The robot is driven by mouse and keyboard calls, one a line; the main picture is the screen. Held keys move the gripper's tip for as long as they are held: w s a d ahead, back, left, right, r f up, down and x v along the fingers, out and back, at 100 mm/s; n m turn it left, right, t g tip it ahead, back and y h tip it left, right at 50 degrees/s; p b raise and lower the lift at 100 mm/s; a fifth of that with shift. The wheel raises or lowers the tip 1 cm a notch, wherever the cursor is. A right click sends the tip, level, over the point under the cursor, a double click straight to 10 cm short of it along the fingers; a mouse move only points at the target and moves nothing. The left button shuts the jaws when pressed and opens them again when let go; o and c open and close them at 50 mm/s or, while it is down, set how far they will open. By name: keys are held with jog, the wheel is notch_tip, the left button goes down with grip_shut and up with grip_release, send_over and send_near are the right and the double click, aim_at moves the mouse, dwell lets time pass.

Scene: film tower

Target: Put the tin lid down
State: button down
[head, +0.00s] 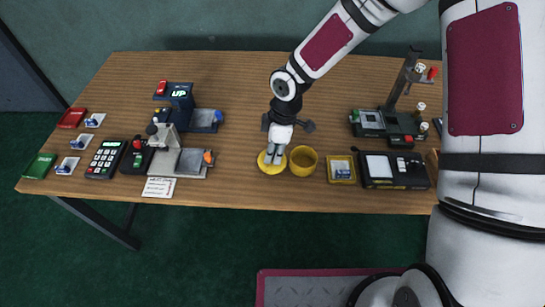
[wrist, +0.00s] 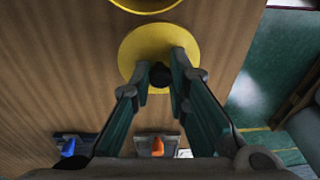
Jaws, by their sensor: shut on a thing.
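The tin lid (head: 271,170) is a round yellow disc near the front edge of the table, left of the open yellow tin (head: 303,168). My gripper (head: 273,158) points down over it. In the wrist view the lid (wrist: 138,48) lies under my fingertips (wrist: 161,75), which are shut on its dark knob (wrist: 160,72). The tin's rim (wrist: 146,8) shows at the top of that view, apart from the lid. I cannot tell whether the lid touches the table or is just above it.
A yellow tray (head: 341,169) and a black device (head: 393,170) stand right of the tin. A grey machine with a plate (head: 180,163) is to the left. Bare wood (head: 235,170) lies between that plate and the lid.

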aim_at(273, 158)
jog(key=shift+w+a, duration=0.1)
jog(key=shift+w, duration=0.2)
jog(key=shift+f, duration=1.75)
jog(key=shift+f, duration=0.1)
jog(key=c, duration=1.5)
grip_release()
jog(key=shift+c, duration=0.2)
